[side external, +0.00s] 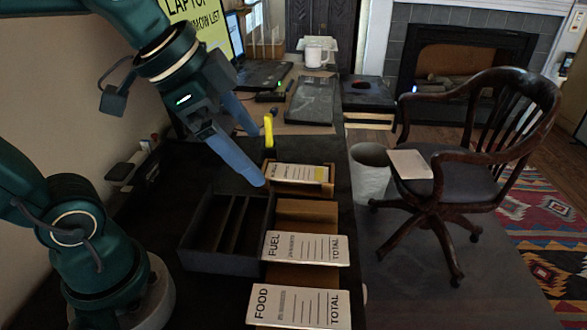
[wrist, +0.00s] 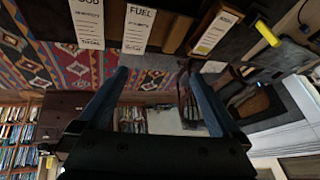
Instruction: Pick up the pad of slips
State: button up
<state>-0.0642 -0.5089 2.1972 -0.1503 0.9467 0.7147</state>
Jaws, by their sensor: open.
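A white printed pad of slips (side external: 298,173) lies in a wooden holder (side external: 300,190) near the middle of the desk; its label is too small to read. In the wrist view the pad (wrist: 214,32) is at the upper right. My gripper (side external: 257,157) is open and empty, tilted above the desk, with one fingertip appearing just left of the pad in the side view. In the wrist view the two fingers of my gripper (wrist: 157,72) are spread apart with nothing between them. I cannot tell the height gap to the pad.
White cards marked FUEL (side external: 304,248) and FOOD (side external: 299,306) lie nearer the front. A black divided tray (side external: 190,245) stands left of them. A yellow upright object (side external: 268,132) stands behind the pad. A wooden chair (side external: 465,180) is right of the desk.

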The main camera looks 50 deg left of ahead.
jog(key=w+a+m, duration=0.2)
jog(key=w+m, duration=0.1)
jog(key=w, duration=0.5)
jog(key=m+g+h, duration=0.1)
jog(key=g+h, duration=0.1)
send_over(297, 172)
jog(key=s+d, duration=0.2)
notch_tip(297, 172, down, 7)
jog(key=shift+n+g, duration=0.5)
jog(key=shift+n, duration=0.2)
jog(key=a+f, duration=0.1)
jog(key=f, duration=0.1)
jog(key=a+f, duration=0.1)
jog(key=f, duration=0.1)
jog(key=a+f, duration=0.2)
jog(key=shift+x, duration=2.3)
